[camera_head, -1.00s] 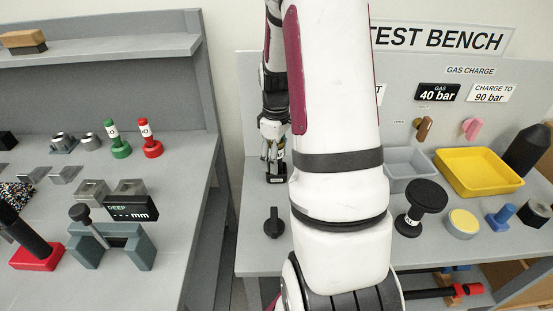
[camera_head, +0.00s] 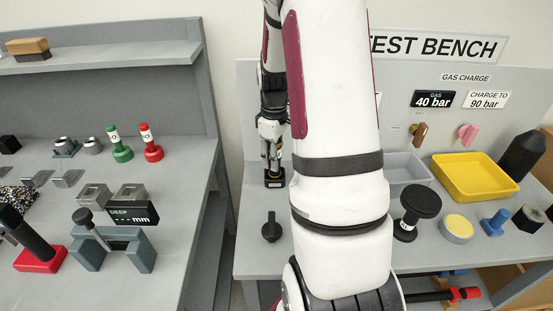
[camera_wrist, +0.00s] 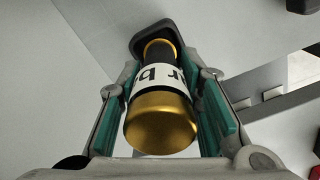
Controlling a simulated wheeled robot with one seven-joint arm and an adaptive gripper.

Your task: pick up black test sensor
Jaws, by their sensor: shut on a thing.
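The black test sensor (camera_wrist: 155,78) is a cylinder with gold ends and a white label band with partly visible black lettering. In the wrist view it lies between the green-padded fingers of my gripper (camera_wrist: 168,105), with a gold end toward the camera. My gripper is shut on it. A dark rounded block (camera_wrist: 140,43) shows at its far end. In the head view my gripper (camera_head: 273,160) points down at the back left of the test bench, and a small black block (camera_head: 274,182) shows below the fingers. I cannot tell whether it touches the bench.
A black knob (camera_head: 271,227) stands on the bench in front of my gripper. My arm hides the bench middle. A gap separates the left table (camera_head: 185,235).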

